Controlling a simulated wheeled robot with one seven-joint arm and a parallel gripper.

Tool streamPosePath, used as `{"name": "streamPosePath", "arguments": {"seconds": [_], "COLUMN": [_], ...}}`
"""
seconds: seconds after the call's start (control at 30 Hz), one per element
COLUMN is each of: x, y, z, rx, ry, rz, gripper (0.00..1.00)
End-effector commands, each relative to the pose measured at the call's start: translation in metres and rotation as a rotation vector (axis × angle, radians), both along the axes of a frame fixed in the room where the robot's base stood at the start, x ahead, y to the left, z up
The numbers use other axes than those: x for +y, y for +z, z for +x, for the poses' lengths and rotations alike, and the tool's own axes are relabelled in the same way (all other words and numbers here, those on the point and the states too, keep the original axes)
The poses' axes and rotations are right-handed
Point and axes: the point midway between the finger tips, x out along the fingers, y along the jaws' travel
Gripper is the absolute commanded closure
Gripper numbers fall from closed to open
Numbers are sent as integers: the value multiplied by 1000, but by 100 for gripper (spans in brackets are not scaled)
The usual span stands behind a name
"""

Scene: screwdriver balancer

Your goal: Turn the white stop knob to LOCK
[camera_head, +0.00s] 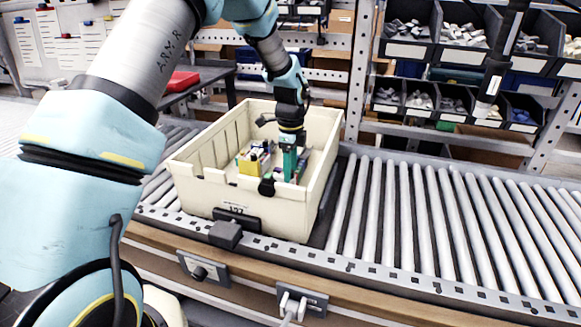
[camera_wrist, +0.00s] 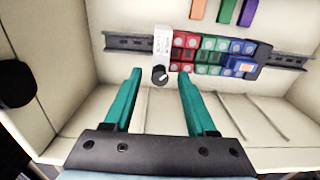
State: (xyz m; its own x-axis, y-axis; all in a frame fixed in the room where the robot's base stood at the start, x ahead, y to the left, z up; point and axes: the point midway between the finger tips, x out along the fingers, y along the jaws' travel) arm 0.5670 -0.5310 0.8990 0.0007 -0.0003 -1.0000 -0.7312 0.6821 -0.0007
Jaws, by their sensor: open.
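The white stop (camera_wrist: 162,45) is clipped on a dark rail in the wrist view, at the left end of a row of terminal blocks. It has small orange lettering, too small to read for certain. Its round dark knob (camera_wrist: 159,75) sits at its lower end with a light mark on its face; I cannot tell which setting it points to. My gripper (camera_wrist: 159,80) is open, its teal fingertips left and right of the knob with gaps on both sides. In the head view my gripper (camera_head: 291,164) reaches down into the crate; the knob cannot be made out there.
Red, green and blue terminal blocks (camera_wrist: 213,54) adjoin the stop on the right. The bare rail (camera_wrist: 128,43) extends left. The cream crate (camera_head: 192,186) has walls around my gripper and stands on a roller conveyor (camera_head: 420,215). A yellow item (camera_head: 250,166) is inside it.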

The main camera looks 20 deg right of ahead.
Motion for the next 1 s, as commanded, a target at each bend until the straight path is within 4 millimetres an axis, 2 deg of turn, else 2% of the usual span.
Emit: {"name": "streamPosePath", "arguments": {"seconds": [0.07, 0.57, 1.0], "x": [0, 0, 0], "y": [0, 0, 0], "z": [0, 0, 0], "rx": [0, 1, 0], "ry": [0, 1, 9], "rz": [0, 1, 0], "gripper": [44, 100, 100]}}
